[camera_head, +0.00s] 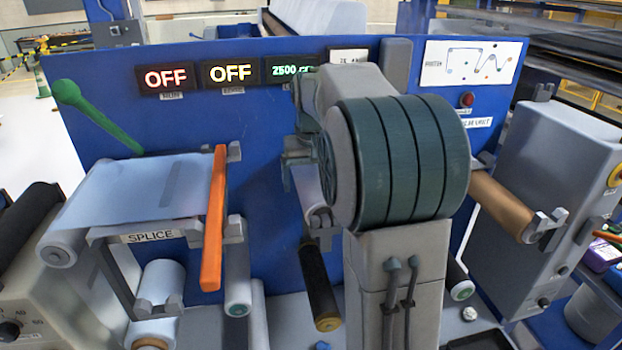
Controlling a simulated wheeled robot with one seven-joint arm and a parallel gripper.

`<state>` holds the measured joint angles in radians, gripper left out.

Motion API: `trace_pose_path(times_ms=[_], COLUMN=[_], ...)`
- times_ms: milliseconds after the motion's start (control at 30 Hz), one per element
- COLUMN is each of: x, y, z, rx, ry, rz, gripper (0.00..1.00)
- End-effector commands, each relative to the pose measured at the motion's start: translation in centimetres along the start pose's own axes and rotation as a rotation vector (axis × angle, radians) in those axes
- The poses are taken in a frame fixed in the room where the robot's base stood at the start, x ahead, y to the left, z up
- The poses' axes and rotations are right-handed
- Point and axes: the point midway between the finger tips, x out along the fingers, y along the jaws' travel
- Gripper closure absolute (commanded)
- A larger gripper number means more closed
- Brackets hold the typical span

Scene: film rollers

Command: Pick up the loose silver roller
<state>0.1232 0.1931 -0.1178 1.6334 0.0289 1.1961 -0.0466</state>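Several pale silver rollers show, and I cannot tell for sure which one is loose. One silver roller (238,283) with a green end cap points toward me below the orange bar. Another silver roller (308,188) is partly hidden behind my arm, at a small bracket.
The blue panel (230,120) stands behind, with lit displays. An orange bar (214,220) sticks out beside the splice table (140,195). A black roller (318,285) and a brown roller (502,205) also project. A grey cabinet (555,190) stands at right.

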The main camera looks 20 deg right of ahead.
Motion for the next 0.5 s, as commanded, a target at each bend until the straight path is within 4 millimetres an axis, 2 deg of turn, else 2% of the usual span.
trace_pose_path(times_ms=[167,267,400,500], x=[0.02,0.01,0.00,-0.11], y=[-0.01,-0.01,-0.01,-0.01], z=[-0.01,-0.01,-0.01,-0.04], rx=[0.000,0.000,0.000,0.000], ry=[0.001,0.001,0.000,0.003], rz=[0.000,0.000,0.000,0.000], gripper=[0.14,0.39,0.78,0.81])
